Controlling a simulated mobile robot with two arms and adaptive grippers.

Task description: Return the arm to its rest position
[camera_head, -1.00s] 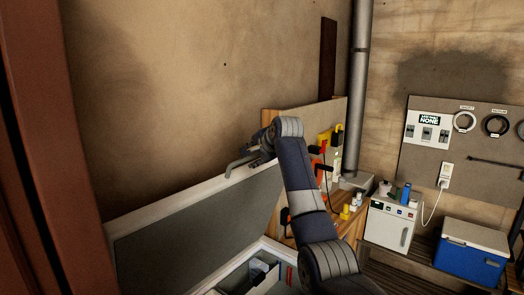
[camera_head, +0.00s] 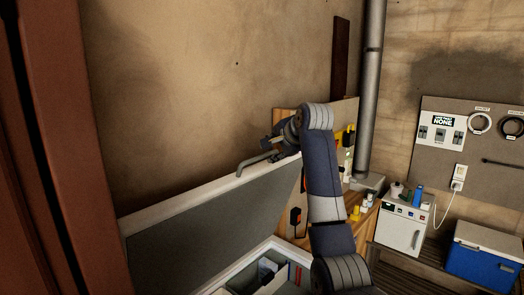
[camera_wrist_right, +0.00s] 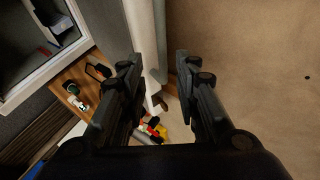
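The tilt door (camera_head: 215,225), a grey panel with a pale rim, stands raised and slanted at the lower left of the head view. Its bent metal handle (camera_head: 258,161) sticks up from the top edge. My right gripper (camera_head: 275,143) is just above the handle's right part, seemingly apart from it, though the arm partly hides this spot. In the right wrist view its two dark fingers (camera_wrist_right: 157,62) are spread, with nothing held between them. My left gripper is not in view.
Below the door is an open bin (camera_head: 262,272) with items inside. A wooden bench (camera_head: 357,228) with bottles and tools stands behind my right arm. A small white fridge (camera_head: 402,232) and a blue cooler (camera_head: 480,262) are at the right. A wall rises behind the door.

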